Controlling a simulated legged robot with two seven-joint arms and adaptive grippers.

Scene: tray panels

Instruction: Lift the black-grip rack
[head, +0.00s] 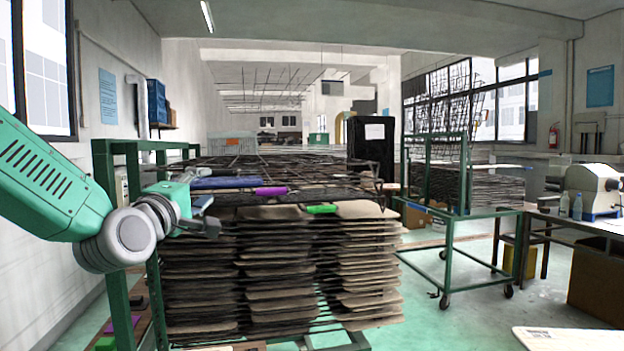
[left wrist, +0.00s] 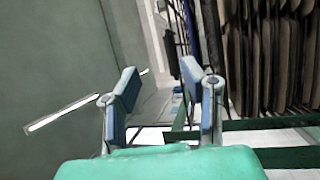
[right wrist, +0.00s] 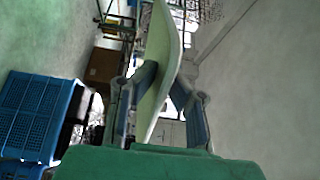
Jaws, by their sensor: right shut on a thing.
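A tall stack of dark wire racks with brown panels (head: 280,265) stands in the middle of the head view. On its top layers are a blue grip (head: 228,183), a purple grip (head: 271,191) and a green grip (head: 321,209). I cannot make out a black grip. My left gripper (head: 208,226) is at the stack's left side, near the top. In the left wrist view it (left wrist: 160,80) is open, with nothing between its fingers. My right gripper (right wrist: 164,82) is shut on a pale panel (right wrist: 161,50), seen edge-on in the right wrist view.
A green frame (head: 128,200) stands left of the stack. A wheeled green cart (head: 447,250) and a bench with a machine (head: 592,190) are at the right. A pale board (head: 570,340) shows at the bottom right. A blue crate (right wrist: 32,112) shows in the right wrist view.

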